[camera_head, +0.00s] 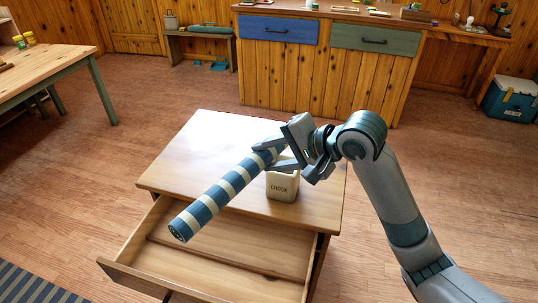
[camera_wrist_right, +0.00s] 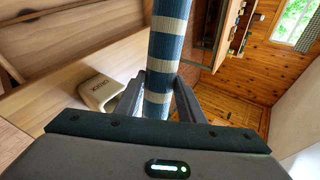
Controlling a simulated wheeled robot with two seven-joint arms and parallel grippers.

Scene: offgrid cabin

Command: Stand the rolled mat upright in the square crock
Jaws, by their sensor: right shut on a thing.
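The rolled mat (camera_head: 213,202) is a long roll with blue and cream stripes. My right gripper (camera_head: 263,157) is shut on it near its far end. The mat slants down to the lower left, with its free end over the open drawer. In the right wrist view the mat (camera_wrist_right: 169,42) runs up between the two fingers. The square crock (camera_head: 283,188) is cream, labelled CROCK, and stands upright on the small cabinet. The crock also shows beside the fingers in the right wrist view (camera_wrist_right: 103,94). My left gripper is out of view.
The wooden cabinet top (camera_head: 200,145) is clear left of the crock. Its drawer (camera_head: 232,262) is pulled open at the front and looks empty. A table (camera_head: 45,70) stands at the left, a counter (camera_head: 330,75) at the back. A cooler (camera_head: 510,100) sits far right.

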